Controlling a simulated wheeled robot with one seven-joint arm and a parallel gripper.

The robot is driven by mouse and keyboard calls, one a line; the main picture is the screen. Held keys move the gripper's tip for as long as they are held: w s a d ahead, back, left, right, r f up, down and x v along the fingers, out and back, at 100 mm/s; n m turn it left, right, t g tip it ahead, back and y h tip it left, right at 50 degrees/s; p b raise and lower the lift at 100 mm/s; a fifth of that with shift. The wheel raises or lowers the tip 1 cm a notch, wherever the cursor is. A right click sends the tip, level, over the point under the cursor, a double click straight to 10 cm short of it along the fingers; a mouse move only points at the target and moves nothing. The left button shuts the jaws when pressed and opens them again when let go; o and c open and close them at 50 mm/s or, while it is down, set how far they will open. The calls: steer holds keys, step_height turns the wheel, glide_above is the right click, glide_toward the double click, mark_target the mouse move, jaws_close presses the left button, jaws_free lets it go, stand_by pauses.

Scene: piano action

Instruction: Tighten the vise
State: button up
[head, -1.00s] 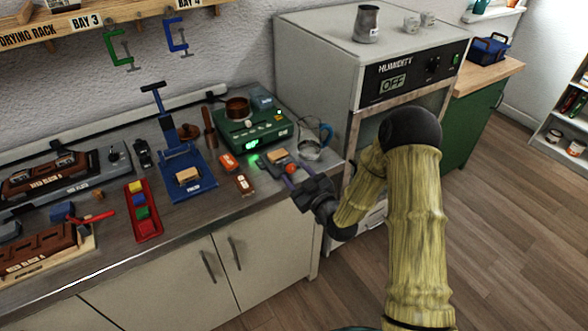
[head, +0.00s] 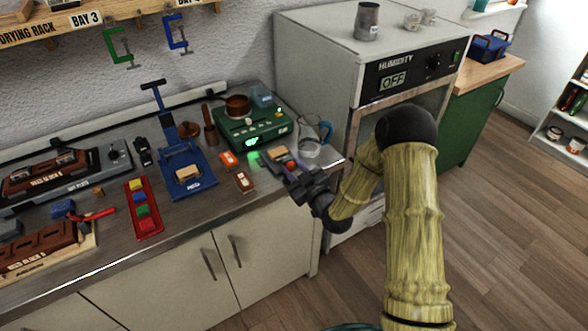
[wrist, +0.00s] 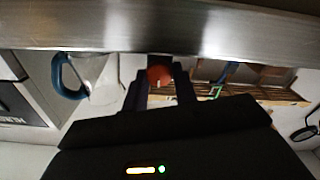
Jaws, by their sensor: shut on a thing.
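The vise (head: 272,158) is a small grey tool near the front right of the counter, with a tan wooden block (head: 279,153) at its jaws. Its round red-orange knob (head: 291,166) faces my arm. My gripper (head: 293,171) is shut on this knob at the counter's front edge. In the wrist view the red knob (wrist: 159,75) sits between my two dark fingers. My gripper hides part of the vise, and I cannot tell how tightly its jaws press the block.
A glass jug with a blue handle (head: 311,146) stands close behind the vise. A blue press (head: 187,172) stands farther left. The humidity cabinet (head: 345,85) rises at the right.

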steer(key=shift+m, duration=0.3)
steer(key=m+b, duration=0.1)
steer(key=m, duration=0.1)
steer(key=shift+d+m+b, duration=0.1)
steer(key=shift+m+b, duration=0.2)
steer(key=m+b, duration=0.1)
steer(key=m, duration=0.7)
steer(key=shift+w+d+b, duration=0.1)
steer(key=shift+b, duration=0.2)
steer(key=shift+m, duration=2)
steer(key=shift+f, duration=0.1)
steer(key=o, duration=1)
steer(key=shift+d, duration=0.1)
steer(key=shift+c, duration=0.2)
